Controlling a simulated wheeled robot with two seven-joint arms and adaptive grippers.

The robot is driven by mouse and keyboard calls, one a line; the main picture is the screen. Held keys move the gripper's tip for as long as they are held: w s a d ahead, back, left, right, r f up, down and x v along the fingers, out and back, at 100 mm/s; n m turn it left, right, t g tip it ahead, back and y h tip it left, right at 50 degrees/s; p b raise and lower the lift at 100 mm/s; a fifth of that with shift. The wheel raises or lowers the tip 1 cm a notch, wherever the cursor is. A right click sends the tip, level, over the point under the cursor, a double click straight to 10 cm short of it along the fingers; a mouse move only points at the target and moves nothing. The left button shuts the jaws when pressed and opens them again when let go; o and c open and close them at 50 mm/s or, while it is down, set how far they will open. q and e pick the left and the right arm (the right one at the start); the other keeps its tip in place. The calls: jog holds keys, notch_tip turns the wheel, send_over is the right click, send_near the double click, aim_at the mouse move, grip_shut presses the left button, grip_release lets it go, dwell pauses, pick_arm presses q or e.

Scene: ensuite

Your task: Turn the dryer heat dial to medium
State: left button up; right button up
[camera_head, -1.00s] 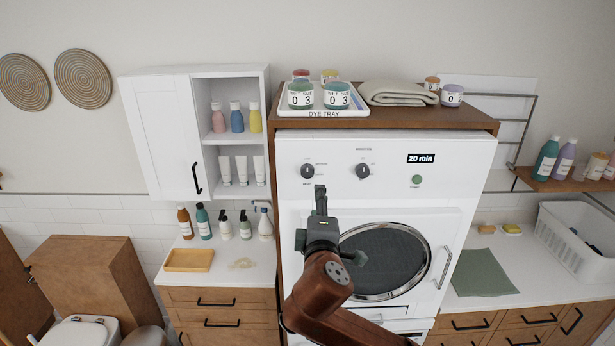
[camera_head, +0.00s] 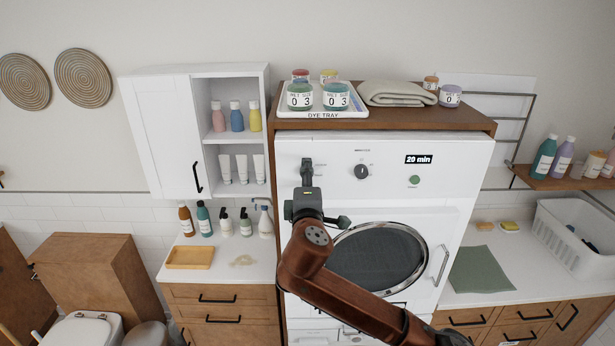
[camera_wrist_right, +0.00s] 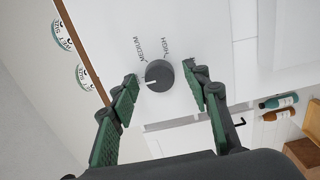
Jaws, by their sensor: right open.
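The white dryer (camera_head: 455,178) stands in the middle of the head view. In the right wrist view its round dark heat dial (camera_wrist_right: 158,76) shows a white pointer mark aimed left, not at the printed MEDIUM or HIGH labels. My right gripper (camera_wrist_right: 160,72) is open, with one green-padded finger on each side of the dial; whether either touches it I cannot tell. In the head view my right gripper (camera_head: 307,166) is in front of the left dial position and hides that dial. My left gripper is not in view.
A second dark dial (camera_head: 361,172) sits to the right on the panel, with a green button (camera_head: 414,180) and a "20 min" display (camera_head: 418,159) beyond it. The round dryer door (camera_head: 381,255) is below. A dye tray (camera_head: 355,112) with jars stands on top.

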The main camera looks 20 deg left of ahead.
jog(key=shift+c, duration=0.4)
jog(key=c, duration=1)
jog(key=shift+d, duration=0.15)
jog(key=shift+c, duration=0.4)
